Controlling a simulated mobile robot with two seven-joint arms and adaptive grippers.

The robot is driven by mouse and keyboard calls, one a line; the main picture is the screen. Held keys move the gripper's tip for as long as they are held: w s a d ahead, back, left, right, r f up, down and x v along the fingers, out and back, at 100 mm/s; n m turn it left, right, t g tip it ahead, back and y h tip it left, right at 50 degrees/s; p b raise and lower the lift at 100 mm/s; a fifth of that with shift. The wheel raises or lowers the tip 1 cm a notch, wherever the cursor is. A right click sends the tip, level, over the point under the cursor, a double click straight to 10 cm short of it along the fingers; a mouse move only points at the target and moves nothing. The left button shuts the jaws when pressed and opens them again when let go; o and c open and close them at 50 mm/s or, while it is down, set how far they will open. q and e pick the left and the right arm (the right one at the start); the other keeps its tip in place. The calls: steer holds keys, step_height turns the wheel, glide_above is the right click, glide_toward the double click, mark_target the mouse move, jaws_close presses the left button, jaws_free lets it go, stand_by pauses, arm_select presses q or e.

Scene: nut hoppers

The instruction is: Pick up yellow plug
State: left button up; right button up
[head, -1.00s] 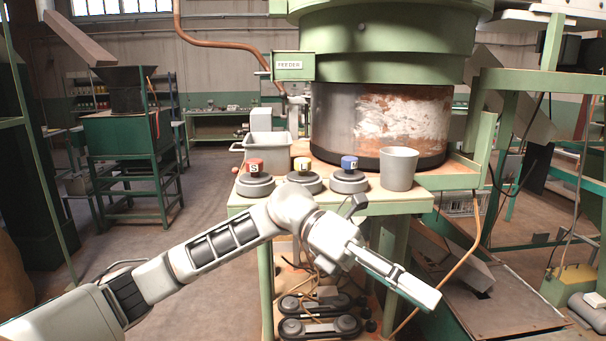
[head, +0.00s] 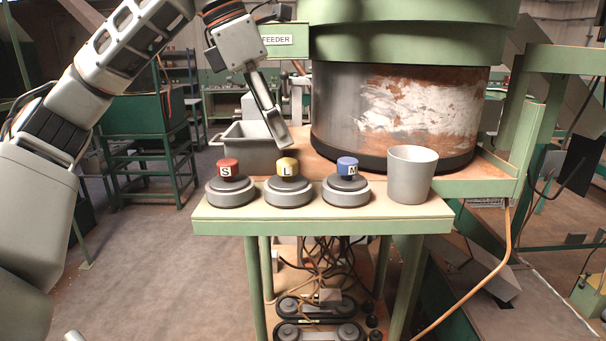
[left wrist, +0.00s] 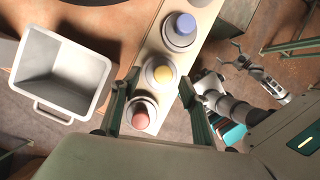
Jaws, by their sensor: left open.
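The yellow plug (head: 287,166), marked L, sits upright on the middle of three round grey bases on the green-edged table. It also shows in the left wrist view (left wrist: 163,74). My left gripper (head: 278,138) is open and empty, above and slightly behind the yellow plug, pointing down. In the left wrist view its fingers are spread wide, and the yellow plug appears beyond the gap between them, not touched. My right gripper (left wrist: 237,58) shows small in the left wrist view, with its fingers apart, off to the side of the table.
The red plug (head: 228,168) and blue plug (head: 347,168) sit close on either side on their own bases. A grey cup (head: 412,175) stands at the right. A grey bin (head: 249,151) and the large feeder drum (head: 395,110) stand behind.

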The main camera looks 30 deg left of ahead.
mark_target(287, 161)
arm_select(q)
steer(key=shift+s+f, duration=0.15)
steer(key=shift+s, duration=0.2)
steer(key=shift+d+f, duration=0.2)
steer(key=shift+f, duration=0.35)
steer(key=shift+d+f, duration=0.15)
steer(key=shift+f, duration=0.35)
steer(key=x, duration=0.3)
steer(key=shift+x, duration=0.8)
steer(key=shift+r, duration=0.1)
arm_select(e)
steer(key=shift+s, duration=0.65)
arm_select(q)
jaws_close()
arm_select(e)
steer(key=shift+s+f, duration=0.15)
steer(key=shift+s, duration=0.05)
